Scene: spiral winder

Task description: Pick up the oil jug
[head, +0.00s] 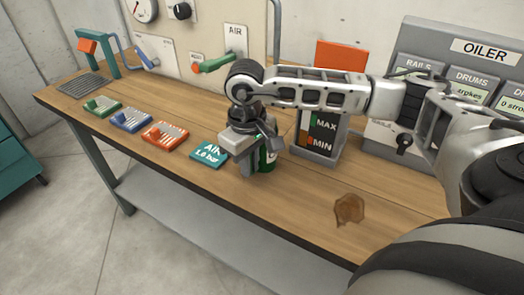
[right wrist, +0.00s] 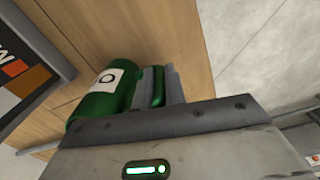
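The oil jug is a green container with a pale label; in the head view its green side (head: 267,158) shows just behind and right of my right gripper, largely hidden by it. In the right wrist view the jug (right wrist: 98,97) lies left of the fingers. My right gripper (head: 251,160) points down at the bench. In the right wrist view its grey fingers (right wrist: 159,88) sit close on both sides of a green strip, which looks like the jug's handle, with no clear gap. Whether the jug's base touches the bench is hidden. My left gripper is not in view.
The wooden bench (head: 300,200) carries a MAX/MIN level stand (head: 318,135) behind the jug. A teal AIR card (head: 208,153) and several coloured trays (head: 165,135) lie left. A brown stain (head: 349,209) marks the bench front. The grey oiler panel (head: 425,45) stands right.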

